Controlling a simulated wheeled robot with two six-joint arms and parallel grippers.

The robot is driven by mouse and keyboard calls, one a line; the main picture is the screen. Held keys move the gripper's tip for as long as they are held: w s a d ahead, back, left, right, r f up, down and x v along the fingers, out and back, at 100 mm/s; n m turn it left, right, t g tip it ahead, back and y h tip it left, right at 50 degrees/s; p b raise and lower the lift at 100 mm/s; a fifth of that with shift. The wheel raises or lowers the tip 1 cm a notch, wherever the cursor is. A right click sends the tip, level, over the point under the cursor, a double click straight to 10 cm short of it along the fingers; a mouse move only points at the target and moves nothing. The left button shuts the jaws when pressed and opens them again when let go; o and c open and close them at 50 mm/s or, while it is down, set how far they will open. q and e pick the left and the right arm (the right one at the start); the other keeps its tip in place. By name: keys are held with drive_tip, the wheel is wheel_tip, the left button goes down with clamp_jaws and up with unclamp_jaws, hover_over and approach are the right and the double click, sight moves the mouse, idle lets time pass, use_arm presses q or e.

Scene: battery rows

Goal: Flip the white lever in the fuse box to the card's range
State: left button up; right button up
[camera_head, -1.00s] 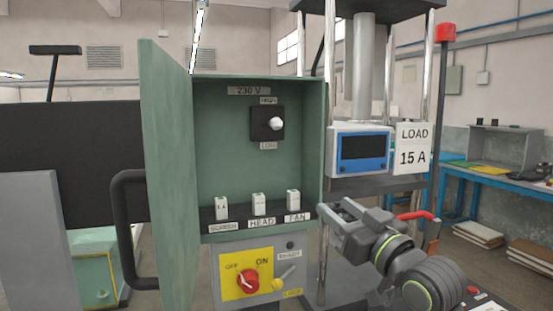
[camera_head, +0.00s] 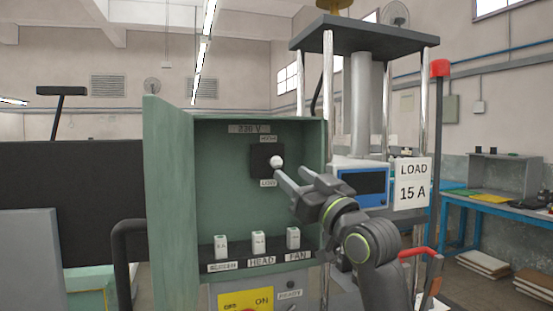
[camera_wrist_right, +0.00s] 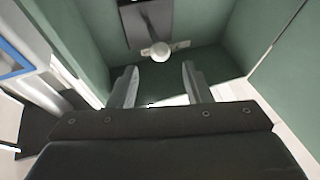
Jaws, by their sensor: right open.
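The open green fuse box (camera_head: 220,180) stands at centre, with a black switch plate (camera_head: 260,153) between the labels HIGH above and LOW below. The white round lever knob (camera_head: 277,160) sticks out of the plate at about mid height; I cannot tell which range it is set to. The card (camera_head: 411,185) reads LOAD 15 A. My right gripper (camera_head: 288,171) is open and empty, in front of the box, just below and right of the knob. In the right wrist view the knob (camera_wrist_right: 160,50) shows beyond and between the parted fingertips (camera_wrist_right: 158,76). My left gripper is not in view.
Several white fuses (camera_head: 258,242) stand on a ledge low in the box, labelled SCREEN, HEAD and FAN. The open door (camera_head: 170,210) is on the left. A yellow OFF/ON panel (camera_head: 246,300) is below. A blue-faced meter (camera_head: 362,186) and metal posts stand right.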

sight(280, 164)
drive_tip(key=p+x, duration=0.1)
drive_tip(key=x, duration=0.5)
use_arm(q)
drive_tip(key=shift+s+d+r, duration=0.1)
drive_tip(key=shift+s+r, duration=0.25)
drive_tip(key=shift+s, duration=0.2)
use_arm(e)
drive_tip(key=shift+w+a+r, duration=0.25)
drive_tip(key=shift+w+a, duration=0.15)
drive_tip(key=shift+w, duration=0.1)
